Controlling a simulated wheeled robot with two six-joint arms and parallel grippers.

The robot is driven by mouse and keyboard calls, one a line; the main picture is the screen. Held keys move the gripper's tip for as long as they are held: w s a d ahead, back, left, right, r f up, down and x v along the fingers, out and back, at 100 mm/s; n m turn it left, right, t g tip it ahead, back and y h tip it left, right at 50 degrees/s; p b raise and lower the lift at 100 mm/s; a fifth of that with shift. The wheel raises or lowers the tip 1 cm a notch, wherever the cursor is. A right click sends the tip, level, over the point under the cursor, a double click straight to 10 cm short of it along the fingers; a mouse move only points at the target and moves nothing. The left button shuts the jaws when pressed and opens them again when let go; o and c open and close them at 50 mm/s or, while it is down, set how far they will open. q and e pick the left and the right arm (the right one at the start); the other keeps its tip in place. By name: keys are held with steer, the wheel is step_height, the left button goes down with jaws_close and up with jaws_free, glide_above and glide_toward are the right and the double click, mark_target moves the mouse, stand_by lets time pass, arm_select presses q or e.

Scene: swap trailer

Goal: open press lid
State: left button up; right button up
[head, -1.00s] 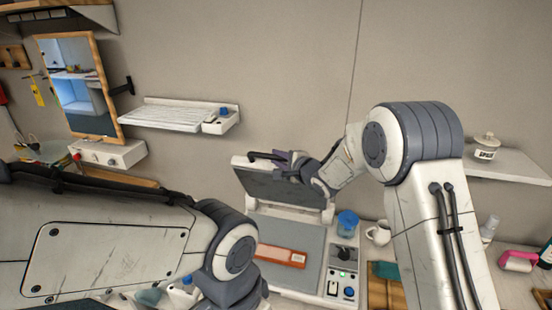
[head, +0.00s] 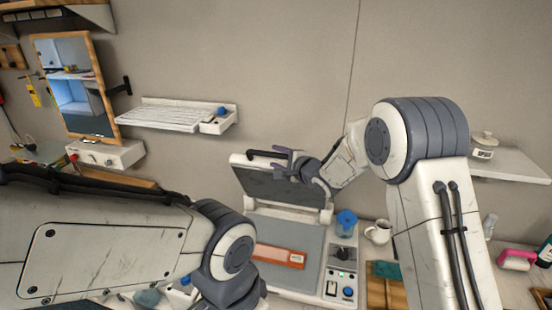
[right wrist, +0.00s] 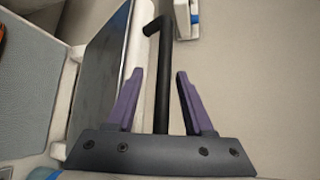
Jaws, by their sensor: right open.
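The press (head: 300,240) stands against the wall with its lid (head: 278,187) swung up, tilted back and well clear of the grey bed (head: 285,238). A black bar handle (head: 262,153) runs along the lid's top edge. My right gripper (head: 282,160) is at this handle with its purple fingers open. In the right wrist view the handle (right wrist: 162,95) passes between the two spread fingers, with a gap on each side. The dark lid plate (right wrist: 100,75) is to the left there. My left arm crosses the lower left of the head view; its gripper is out of frame.
An orange-red flat item (head: 278,256) lies on the press bed. A blue-topped jar (head: 346,222) and a white mug (head: 379,233) stand to the press's right. A white wall shelf (head: 172,116) is above left, and another shelf (head: 512,163) holds a lidded pot (head: 484,145).

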steer(key=b+v, duration=0.3)
steer(key=v, duration=0.6)
steer(key=shift+s+d, duration=0.2)
steer(key=s+f+n+g+h+b, duration=0.2)
steer(key=s+f+n, duration=0.4)
steer(key=s, duration=0.7)
steer(key=s+f+n+g+h+b, duration=0.2)
steer(key=s+f+n+g+b, duration=0.2)
steer(key=s, duration=0.9)
steer(key=s+d+f+n+g+h+b, duration=0.1)
steer(key=s+f+n+g+h+b, duration=0.1)
steer(key=s+f+n+g, duration=0.4)
steer(key=s+f+n+h, duration=0.1)
steer(key=s+f+n, duration=0.1)
steer(key=s+n, duration=0.3)
steer(key=shift+s+n+g+b, duration=0.3)
steer(key=shift+s+g+b, duration=0.1)
steer(key=shift+s, duration=0.75)
steer(key=shift+d+f, duration=0.1)
